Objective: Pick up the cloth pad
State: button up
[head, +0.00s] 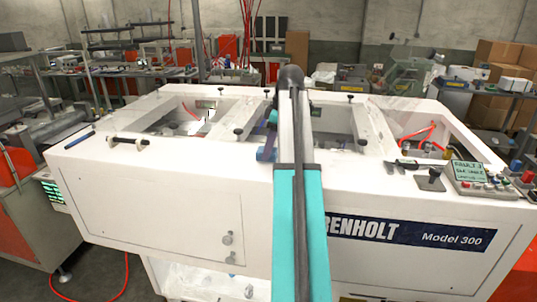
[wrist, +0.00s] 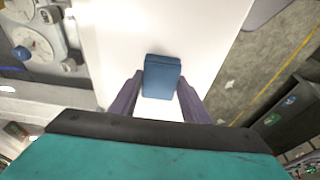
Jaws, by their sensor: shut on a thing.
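The cloth pad (wrist: 162,72) is a small blue, folded-looking block in the middle of the wrist view. My gripper (wrist: 160,92) has its two purple fingers on either side of the pad's near part and is shut on it. The pad's far end sticks out past the fingertips. A white surface lies behind the pad; I cannot tell whether the pad touches it. In the head view my arm runs up the middle, and a small blue-purple shape beside it may be the gripper or pad, mostly hidden by the arm.
The large white machine (head: 150,200) fills the head view's middle, with open bays in its top. A control box (head: 470,177) and a dark lever switch (head: 430,180) stand at its right. Round gauges (wrist: 30,42) show at left in the wrist view. Floor shows at right.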

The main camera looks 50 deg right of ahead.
jog(key=shift+r+b, duration=0.4)
jog(key=shift+r, duration=0.35)
jog(key=s+d+p, duration=0.1)
jog(key=s, duration=0.3)
jog(key=s+d+r+p, duration=0.1)
jog(key=s+p, duration=0.1)
jog(key=s, duration=0.3)
jog(key=s+d+p, duration=0.1)
jog(key=s, duration=0.4)
jog(key=shift+s+d+r+p, duration=0.1)
jog(key=shift+s+r+p, duration=0.05)
jog(key=shift+r+p, duration=0.25)
jog(key=shift+s+d, duration=0.15)
jog(key=shift+s, duration=0.5)
jog(key=shift+o, duration=1)
jog(key=shift+c, duration=0.6)
jog(key=shift+f, duration=0.1)
